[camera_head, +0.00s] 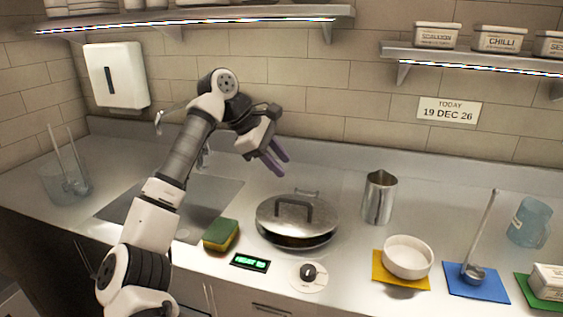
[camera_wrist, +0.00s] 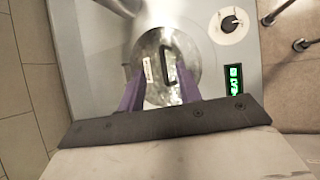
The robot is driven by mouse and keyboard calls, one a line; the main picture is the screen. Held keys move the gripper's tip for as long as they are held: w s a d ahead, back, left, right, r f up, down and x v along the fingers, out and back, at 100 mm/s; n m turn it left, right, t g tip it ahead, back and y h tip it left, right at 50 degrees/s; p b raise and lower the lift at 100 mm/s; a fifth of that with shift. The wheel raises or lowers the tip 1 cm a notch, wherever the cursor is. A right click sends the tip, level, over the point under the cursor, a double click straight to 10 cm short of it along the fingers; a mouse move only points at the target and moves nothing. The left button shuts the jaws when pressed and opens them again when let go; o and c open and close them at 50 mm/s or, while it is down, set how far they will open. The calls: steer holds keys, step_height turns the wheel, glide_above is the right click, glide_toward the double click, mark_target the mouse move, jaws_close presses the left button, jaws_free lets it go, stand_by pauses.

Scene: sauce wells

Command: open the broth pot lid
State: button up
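The broth pot (camera_head: 297,240) is set in the counter, with its round steel lid (camera_head: 275,211) on top. The lid has a dark arched handle (camera_head: 294,203). In the wrist view the lid (camera_wrist: 150,62) lies ahead of my fingers, with its dark handle (camera_wrist: 167,66) seen from above. My gripper (camera_head: 272,164) has purple fingers that stand apart with nothing between them. It is above and behind the pot, a little to its left, clear of the lid. In the wrist view my gripper (camera_wrist: 160,92) also shows open, its fingers reaching over the lid's lower sides.
A green-and-yellow sponge (camera_head: 221,235), a green display (camera_head: 250,262) and a knob (camera_head: 308,273) are close around the pot. A steel pitcher (camera_head: 379,198) stands right of it. A white bowl (camera_head: 407,257) and a ladle (camera_head: 474,272) are farther right. A sink (camera_head: 190,205) is at left.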

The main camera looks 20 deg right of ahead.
steer(key=shift+s+d+r+h, duration=0.25)
steer(key=shift+s+r+h, duration=0.05)
steer(key=shift+s+h, duration=0.1)
